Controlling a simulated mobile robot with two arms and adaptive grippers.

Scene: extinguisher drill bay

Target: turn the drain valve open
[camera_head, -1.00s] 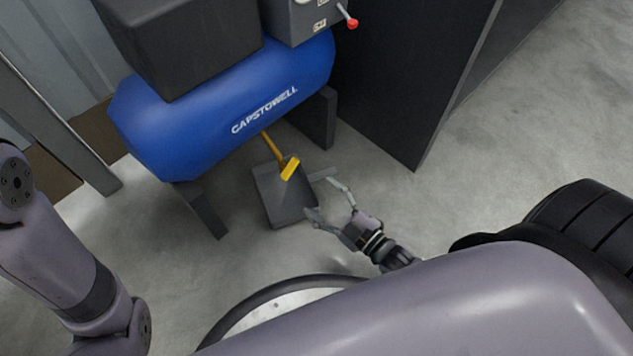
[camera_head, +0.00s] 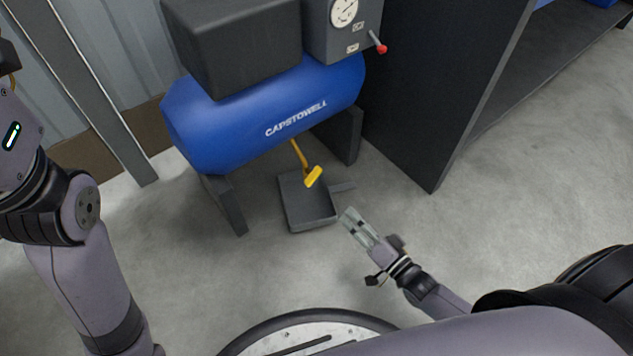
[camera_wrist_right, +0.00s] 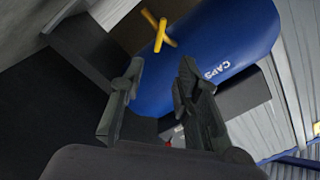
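The drain valve's yellow lever (camera_head: 313,176) hangs on a yellow stem below the blue tank (camera_head: 265,115) of the compressor. In the right wrist view the yellow lever (camera_wrist_right: 164,37) appears as a cross shape against the blue tank (camera_wrist_right: 215,55), beyond the fingertips. My right gripper (camera_head: 348,218) is low, to the right of and nearer than the lever, apart from it. In the right wrist view its two fingers (camera_wrist_right: 160,75) are spread with nothing between them. My left arm shows at the left edge, but its gripper is out of frame.
A grey drip tray (camera_head: 308,212) lies on the floor under the lever. The compressor's dark legs (camera_head: 225,204) stand either side. A dark cabinet panel (camera_head: 440,90) rises to the right.

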